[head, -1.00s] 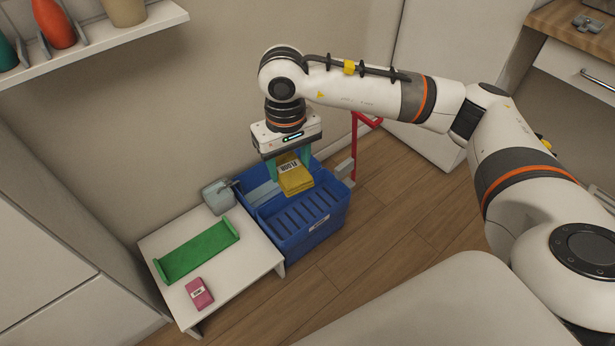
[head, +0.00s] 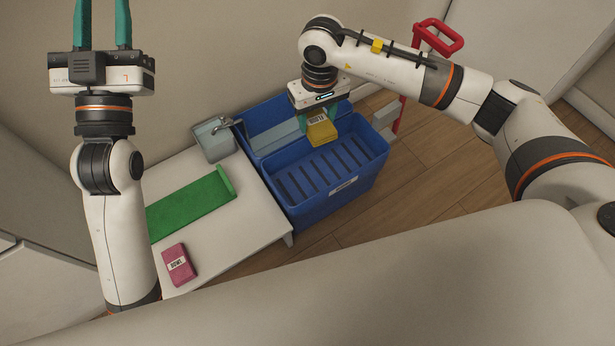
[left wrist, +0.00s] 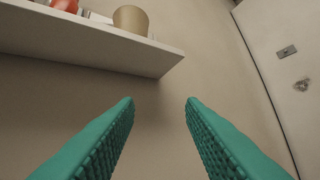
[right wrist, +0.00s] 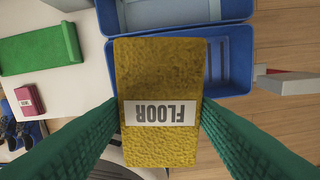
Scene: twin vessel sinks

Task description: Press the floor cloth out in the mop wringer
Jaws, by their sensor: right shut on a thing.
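The yellow floor cloth (head: 322,129) has a white label, which reads FLOOR in the right wrist view (right wrist: 160,75). My right gripper (head: 323,122) is shut on the cloth and holds it above the blue mop wringer bucket (head: 330,205). The bucket has a slotted tray (head: 325,172) at its near side and an open part behind. A red handle (head: 440,38) stands at its right. My left gripper (left wrist: 160,105) is raised at the upper left, fingers apart and empty, facing the wall and a shelf.
A wall shelf (left wrist: 110,45) is near my left gripper. Wooden floor (head: 425,165) lies free right of the bucket.

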